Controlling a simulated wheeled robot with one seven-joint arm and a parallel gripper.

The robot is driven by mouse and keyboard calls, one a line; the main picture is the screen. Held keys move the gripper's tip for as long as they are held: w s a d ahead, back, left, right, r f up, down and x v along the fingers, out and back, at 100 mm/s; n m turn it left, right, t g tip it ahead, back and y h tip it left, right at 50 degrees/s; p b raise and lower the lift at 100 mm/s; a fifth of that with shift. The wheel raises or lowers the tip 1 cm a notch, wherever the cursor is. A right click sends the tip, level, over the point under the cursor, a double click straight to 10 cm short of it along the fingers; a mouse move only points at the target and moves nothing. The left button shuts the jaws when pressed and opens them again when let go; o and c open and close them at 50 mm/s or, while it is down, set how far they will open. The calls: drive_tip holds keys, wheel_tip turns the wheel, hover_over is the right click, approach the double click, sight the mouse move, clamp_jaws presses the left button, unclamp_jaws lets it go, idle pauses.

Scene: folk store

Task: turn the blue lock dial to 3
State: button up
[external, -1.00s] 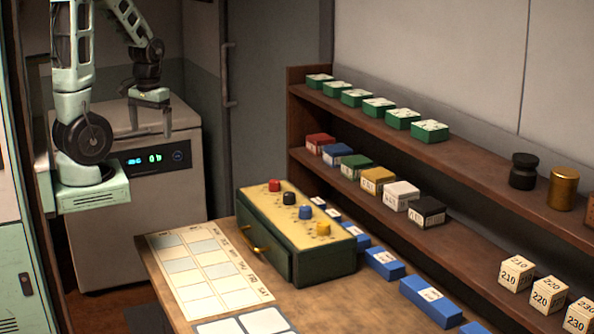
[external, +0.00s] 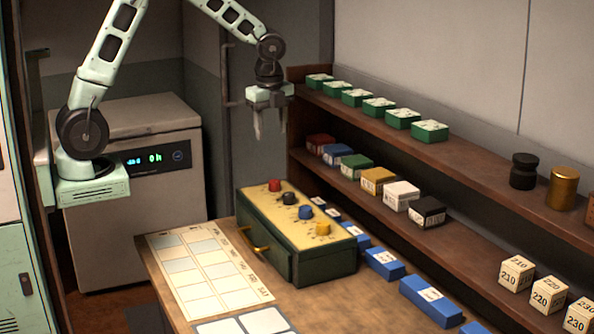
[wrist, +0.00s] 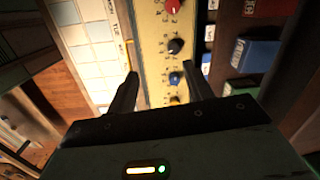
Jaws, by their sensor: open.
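The blue lock dial (external: 305,212) is on the yellow top of a dark green lock box (external: 323,268) on the table. It stands between the black dial (external: 289,198) and the yellow dial (external: 323,229), with the red dial (external: 274,185) at the far end. In the wrist view the blue dial (wrist: 175,79) shows between my fingers but well beyond them. Its pointer setting is too small to read. My gripper (external: 270,136) is open and empty, pointing down in the air above the far end of the box, touching nothing.
A chart sheet (external: 205,275) lies left of the box. Blue boxes (external: 384,263) line its right side. Wooden shelves (external: 450,230) with coloured boxes run along the right wall, close to my gripper. The air above the box is free.

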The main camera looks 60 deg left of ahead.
sight(305, 208)
drive_tip(key=w+d+m, duration=0.3)
drive_tip(key=d+m, duration=0.3)
drive_tip(key=d, duration=0.5)
drive_tip(key=shift+h, duration=0.4)
drive_tip(key=f+p, duration=0.1)
drive_tip(key=f, duration=0.4)
drive_tip(key=f+p, duration=0.2)
drive_tip(key=f, duration=0.4)
drive_tip(key=w+f+p, duration=0.1)
drive_tip(key=f, duration=0.5)
drive_tip(key=shift+f+p, duration=0.15)
drive_tip(key=shift+p, duration=0.25)
drive_tip(key=shift+s, duration=0.1)
drive_tip(key=c, duration=1)
